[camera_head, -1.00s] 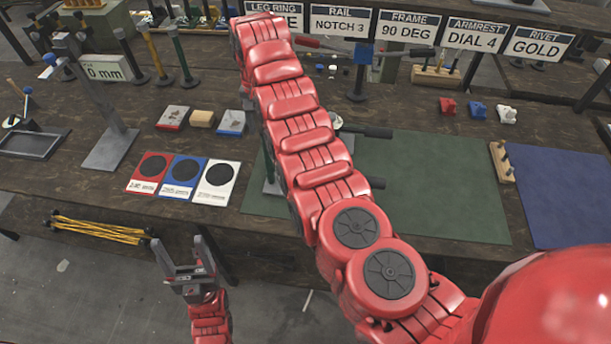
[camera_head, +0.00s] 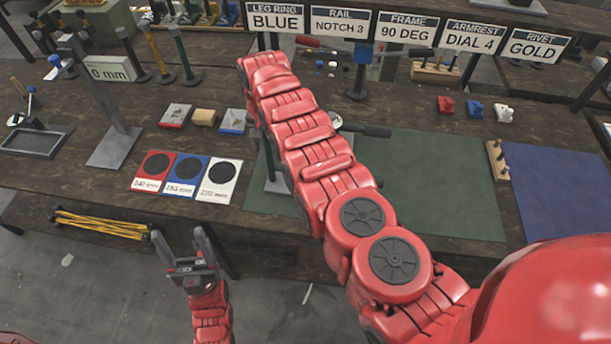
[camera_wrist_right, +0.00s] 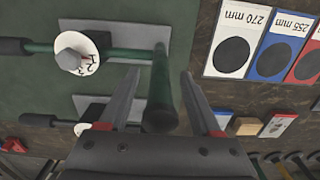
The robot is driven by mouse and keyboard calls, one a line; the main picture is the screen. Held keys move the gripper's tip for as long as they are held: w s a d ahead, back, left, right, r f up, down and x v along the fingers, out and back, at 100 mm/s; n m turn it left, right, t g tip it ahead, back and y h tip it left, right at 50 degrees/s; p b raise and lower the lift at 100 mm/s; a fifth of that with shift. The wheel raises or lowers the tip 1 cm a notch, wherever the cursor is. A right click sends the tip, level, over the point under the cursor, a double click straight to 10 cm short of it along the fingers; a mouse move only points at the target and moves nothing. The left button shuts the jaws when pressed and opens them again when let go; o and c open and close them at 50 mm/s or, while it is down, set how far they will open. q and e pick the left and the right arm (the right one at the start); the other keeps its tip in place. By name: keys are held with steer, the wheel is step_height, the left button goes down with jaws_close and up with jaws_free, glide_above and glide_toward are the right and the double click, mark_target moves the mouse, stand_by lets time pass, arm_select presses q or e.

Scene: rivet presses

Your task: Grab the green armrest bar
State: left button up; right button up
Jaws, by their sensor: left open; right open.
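In the right wrist view a green bar (camera_wrist_right: 161,88) with a dark end points toward the camera, beside a grey plate. My right gripper (camera_wrist_right: 161,73) is open, with one finger on each side of this bar. Gaps show between bar and fingers. In the head view my right arm hides this gripper. Another green bar (camera_head: 184,57) stands upright at the back left, near yellow and black ones. My left gripper (camera_head: 188,250) is open and empty in front of the bench edge, far from both bars.
A white dial (camera_wrist_right: 77,53) on a green rod with a black handle sits beside the bar. A second similar unit is below it in the wrist view. Size cards (camera_head: 185,178) lie left of the green mat (camera_head: 430,185). A blue mat (camera_head: 560,190) lies right.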

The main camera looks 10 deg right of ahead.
jaws_close()
stand_by(1.3)
